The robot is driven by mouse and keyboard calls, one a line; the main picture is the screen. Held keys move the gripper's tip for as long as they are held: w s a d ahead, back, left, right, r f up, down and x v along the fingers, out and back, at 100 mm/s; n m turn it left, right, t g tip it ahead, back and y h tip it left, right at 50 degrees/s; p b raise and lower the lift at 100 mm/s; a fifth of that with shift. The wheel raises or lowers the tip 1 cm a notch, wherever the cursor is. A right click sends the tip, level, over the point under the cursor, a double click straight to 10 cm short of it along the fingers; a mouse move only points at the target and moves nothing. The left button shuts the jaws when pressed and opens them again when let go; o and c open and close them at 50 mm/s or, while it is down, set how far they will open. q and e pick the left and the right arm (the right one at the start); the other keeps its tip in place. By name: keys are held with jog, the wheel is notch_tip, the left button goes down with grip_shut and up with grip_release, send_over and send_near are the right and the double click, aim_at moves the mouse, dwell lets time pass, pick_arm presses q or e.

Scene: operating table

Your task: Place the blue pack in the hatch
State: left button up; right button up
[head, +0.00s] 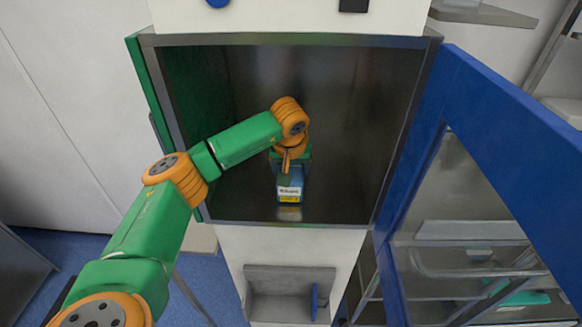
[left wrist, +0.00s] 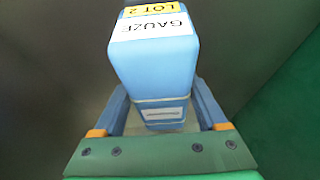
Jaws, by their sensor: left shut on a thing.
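The blue pack (head: 291,183) is a small blue box with a white and yellow label, inside the open hatch (head: 340,217) near its front edge. In the left wrist view the blue pack (left wrist: 155,70) fills the middle, with "GAUZE" and "LOT 2" on its label. My left gripper (left wrist: 160,112) is shut on the pack, one finger on each side. In the head view the arm reaches in from the left and its wrist hides the pack's upper part. I cannot tell whether the pack touches the hatch floor. My right gripper is not in view.
The blue-framed glass door (head: 500,130) of the hatch stands open to the right. Free room shows inside to the right of the pack. A small recessed grey tray (head: 290,275) is below the hatch.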

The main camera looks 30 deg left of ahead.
aim_at(291, 166)
pick_arm(q)
jog(key=o, duration=1.6)
jog(key=shift+f, duration=0.1)
jog(key=shift+c, duration=0.2)
jog(key=b+v, duration=0.1)
jog(key=v, duration=0.7)
jog(key=shift+f, duration=0.1)
